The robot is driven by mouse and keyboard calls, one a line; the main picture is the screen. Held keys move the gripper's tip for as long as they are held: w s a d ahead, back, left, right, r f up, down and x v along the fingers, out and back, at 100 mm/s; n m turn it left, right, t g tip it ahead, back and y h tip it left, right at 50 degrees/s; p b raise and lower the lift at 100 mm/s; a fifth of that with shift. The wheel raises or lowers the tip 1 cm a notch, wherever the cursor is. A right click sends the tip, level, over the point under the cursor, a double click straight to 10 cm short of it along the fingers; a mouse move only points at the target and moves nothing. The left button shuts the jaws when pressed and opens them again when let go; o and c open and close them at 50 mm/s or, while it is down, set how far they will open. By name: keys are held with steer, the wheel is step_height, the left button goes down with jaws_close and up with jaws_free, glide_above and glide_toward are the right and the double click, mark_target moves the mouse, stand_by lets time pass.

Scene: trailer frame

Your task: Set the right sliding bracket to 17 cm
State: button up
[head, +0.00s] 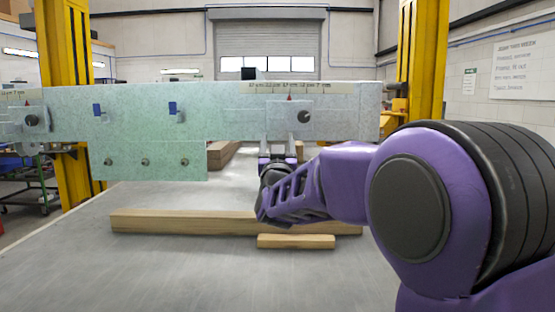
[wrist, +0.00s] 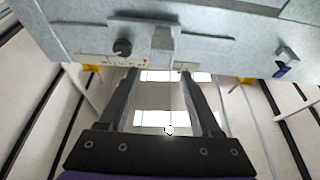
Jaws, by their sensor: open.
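The right sliding bracket (head: 268,115) is a pale grey-green plate on the right part of the long frame beam (head: 230,105). It carries a dark round knob (head: 303,116) and a red pointer (head: 289,97) under a scale strip (head: 285,88). The scale figures are too small to read surely. My gripper (head: 278,143) points up at the bracket's lower edge, left of the knob. In the wrist view my gripper (wrist: 160,75) is open, its two fingers apart on either side of a pale tab (wrist: 163,45). The knob (wrist: 122,47) is left of it there. Contact cannot be told.
A left bracket with a knob (head: 31,121) sits at the beam's left end. Blue clips (head: 173,108) and a bolted plate (head: 150,161) are on the beam. Wooden beams (head: 180,221) lie on the grey table below. Yellow posts (head: 423,55) stand behind.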

steer(key=v, duration=0.6)
steer(key=shift+s+a, duration=0.1)
